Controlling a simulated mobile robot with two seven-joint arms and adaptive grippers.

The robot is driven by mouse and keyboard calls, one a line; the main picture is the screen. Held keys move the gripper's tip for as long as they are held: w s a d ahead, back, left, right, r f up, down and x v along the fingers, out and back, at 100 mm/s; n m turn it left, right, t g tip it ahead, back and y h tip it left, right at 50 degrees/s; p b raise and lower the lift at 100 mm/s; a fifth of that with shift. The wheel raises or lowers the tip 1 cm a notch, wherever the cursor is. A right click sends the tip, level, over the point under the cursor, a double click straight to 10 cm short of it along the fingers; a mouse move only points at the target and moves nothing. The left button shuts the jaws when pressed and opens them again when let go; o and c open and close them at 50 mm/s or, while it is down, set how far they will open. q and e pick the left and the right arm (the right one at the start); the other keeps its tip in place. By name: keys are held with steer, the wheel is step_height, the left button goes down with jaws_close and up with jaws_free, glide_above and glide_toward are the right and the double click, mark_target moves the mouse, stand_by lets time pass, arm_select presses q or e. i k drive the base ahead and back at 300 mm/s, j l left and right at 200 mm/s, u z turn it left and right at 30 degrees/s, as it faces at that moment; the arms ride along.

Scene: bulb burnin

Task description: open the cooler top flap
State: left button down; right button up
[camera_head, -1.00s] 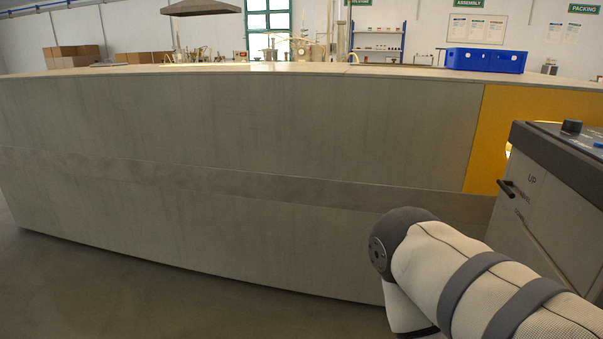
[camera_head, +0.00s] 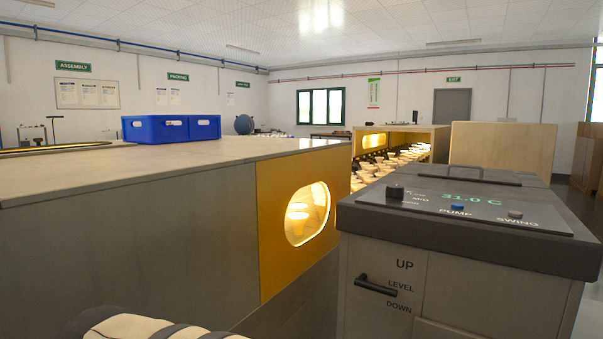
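The cooler (camera_head: 400,260) is a grey box with a dark top, standing at the right of the head view. Its top panel has a dark knob (camera_head: 396,192), a green "31.0 C" readout (camera_head: 473,198), a blue PUMP button (camera_head: 457,208) and a grey SWING button (camera_head: 515,214). Behind the panel is a raised dark bar-like part (camera_head: 442,174); I cannot tell for certain whether it belongs to the top flap. A black lever (camera_head: 375,285) on the front sits beside the words UP, LEVEL and DOWN. Neither gripper is in view; only part of my white-sleeved arm shows at the bottom left.
A long grey counter (camera_head: 130,220) with a yellow end panel (camera_head: 268,235) and lit window stands left of the cooler, close to it. A blue crate (camera_head: 171,130) is on the counter. Racks of lit bulbs (camera_head: 400,158) and a beige box (camera_head: 503,145) stand behind.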

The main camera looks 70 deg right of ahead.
mark_target(469, 167)
steer(key=z, duration=0.4)
steer(key=i+j+z, duration=0.1)
steer(key=z, duration=0.75)
steer(key=i+j+z, duration=0.1)
steer(key=z, duration=0.3)
steer(key=j+z, duration=0.15)
steer(key=z, duration=0.3)
steer(key=j+z, duration=0.1)
steer(key=z, duration=0.3)
steer(key=i, duration=0.05)
